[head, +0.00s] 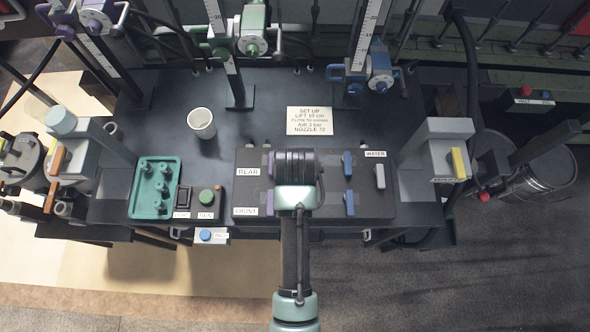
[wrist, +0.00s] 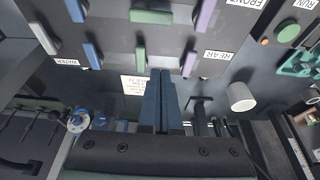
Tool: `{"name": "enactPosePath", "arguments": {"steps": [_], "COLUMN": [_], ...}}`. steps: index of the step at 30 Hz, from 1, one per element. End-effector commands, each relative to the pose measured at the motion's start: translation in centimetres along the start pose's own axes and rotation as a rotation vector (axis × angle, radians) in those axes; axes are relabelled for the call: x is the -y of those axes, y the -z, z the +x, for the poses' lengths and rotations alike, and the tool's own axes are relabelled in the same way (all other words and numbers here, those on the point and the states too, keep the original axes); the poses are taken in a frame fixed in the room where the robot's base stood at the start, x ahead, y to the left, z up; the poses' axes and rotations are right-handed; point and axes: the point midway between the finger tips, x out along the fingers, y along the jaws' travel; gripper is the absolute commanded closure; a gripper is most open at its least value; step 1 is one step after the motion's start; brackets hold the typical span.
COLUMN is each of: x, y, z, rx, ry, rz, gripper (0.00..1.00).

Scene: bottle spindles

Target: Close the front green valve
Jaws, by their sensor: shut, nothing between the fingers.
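The front green valve handle (wrist: 150,16) shows at the top of the wrist view, in the row labelled FRONT. It lies crosswise, unlike the other coloured handles. The rear green handle (wrist: 141,60) is lower in that view and points along the panel's front-to-back direction. My gripper (wrist: 160,72) has its two dark blue fingers pressed together and empty. In the picture its tips appear just beside the rear green handle and away from the front one; I cannot tell their height. In the head view my arm hides both green handles and the fingers.
The valve panel (head: 322,212) also carries purple handles (head: 270,203), blue handles (head: 349,203) and a pale WATER handle (head: 379,176). A teal tray (head: 142,212) and green button (head: 206,197) are left. A white cup (head: 201,123) and a sign (head: 310,121) stand behind.

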Motion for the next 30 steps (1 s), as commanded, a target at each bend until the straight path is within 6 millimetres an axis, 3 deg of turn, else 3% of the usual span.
{"name": "enactPosePath", "arguments": {"steps": [14, 30], "x": [0.0, 0.0], "y": [-0.1, -0.1], "z": [0.4, 7.8], "rx": [0.006, 0.006], "ry": [0.0, 0.0], "rz": [0.0, 0.0], "gripper": [1.0, 1.0]}}
